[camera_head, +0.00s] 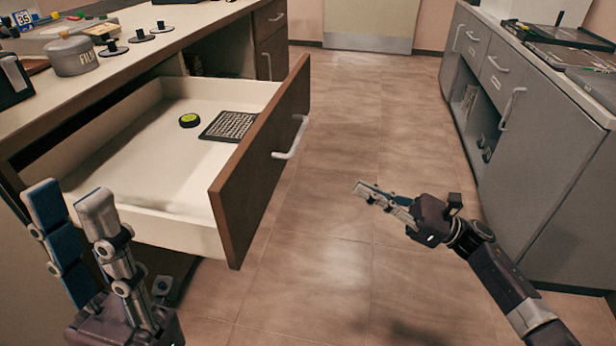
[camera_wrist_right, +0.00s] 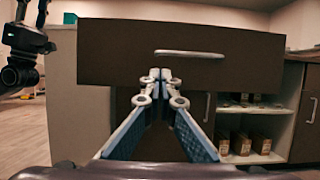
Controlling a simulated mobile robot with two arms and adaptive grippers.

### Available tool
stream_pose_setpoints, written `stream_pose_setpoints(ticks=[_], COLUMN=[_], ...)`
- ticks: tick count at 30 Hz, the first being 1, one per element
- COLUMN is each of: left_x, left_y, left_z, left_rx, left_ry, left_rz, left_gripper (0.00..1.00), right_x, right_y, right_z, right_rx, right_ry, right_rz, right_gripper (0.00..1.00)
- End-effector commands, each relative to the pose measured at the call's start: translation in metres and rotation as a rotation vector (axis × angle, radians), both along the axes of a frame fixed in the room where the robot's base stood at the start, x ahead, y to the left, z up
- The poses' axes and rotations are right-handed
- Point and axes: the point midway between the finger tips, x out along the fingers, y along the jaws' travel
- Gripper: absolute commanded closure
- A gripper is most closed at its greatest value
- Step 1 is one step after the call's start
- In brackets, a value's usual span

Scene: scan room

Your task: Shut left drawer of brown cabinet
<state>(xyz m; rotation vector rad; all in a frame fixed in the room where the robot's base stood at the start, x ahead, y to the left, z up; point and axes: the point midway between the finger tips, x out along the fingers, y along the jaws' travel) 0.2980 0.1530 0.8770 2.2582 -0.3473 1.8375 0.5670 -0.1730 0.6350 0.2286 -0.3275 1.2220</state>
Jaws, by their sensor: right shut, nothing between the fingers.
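The left drawer (camera_head: 258,165) of the brown cabinet is pulled far out, with its cream inside in full view. Its brown front has a pale bar handle (camera_head: 290,138). The same front (camera_wrist_right: 115,55) and handle (camera_wrist_right: 190,54) fill the upper middle of the right wrist view. My right gripper (camera_head: 362,188) is shut and empty, over the aisle to the right of the drawer front, pointing toward it and apart from it. In the right wrist view its fingertips (camera_wrist_right: 160,74) appear just below the handle. My left gripper (camera_head: 70,200) is open and empty at the drawer's near left side.
A round yellow-green item (camera_head: 189,120) and a dark-framed patterned panel (camera_head: 230,126) lie in the drawer. The countertop (camera_head: 170,43) above holds a film canister (camera_head: 71,54) and small black items. A grey cabinet (camera_head: 545,140) lines the right side. The tiled aisle between is clear.

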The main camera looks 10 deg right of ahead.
Motion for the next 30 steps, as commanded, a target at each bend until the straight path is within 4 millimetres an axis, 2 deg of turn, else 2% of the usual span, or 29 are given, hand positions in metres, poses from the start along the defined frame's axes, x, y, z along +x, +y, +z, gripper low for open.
stream_pose_setpoints(ticks=[5,12,18,24,30], left_x=[0.000,0.001,0.001,0.001,0.001], left_y=[0.000,0.000,0.000,0.000,0.000], left_z=[-0.001,-0.006,-0.011,-0.013,-0.014], left_rx=[0.000,0.001,0.001,0.001,0.001], left_ry=[0.000,0.002,0.002,0.003,0.003], left_rz=[0.000,0.000,0.000,0.000,0.000], left_gripper=[0.70,0.70,0.70,0.70,0.70], right_x=[0.007,0.024,0.035,0.041,0.042], right_y=[0.024,0.069,0.100,0.117,0.120], right_z=[0.011,0.030,0.042,0.049,0.050], right_rx=[0.002,0.004,0.003,0.003,0.002], right_ry=[-0.004,-0.002,-0.001,0.001,0.003], right_rz=[0.002,0.002,0.000,0.000,-0.002], right_gripper=[1.00,1.00,1.00,1.00,1.00])
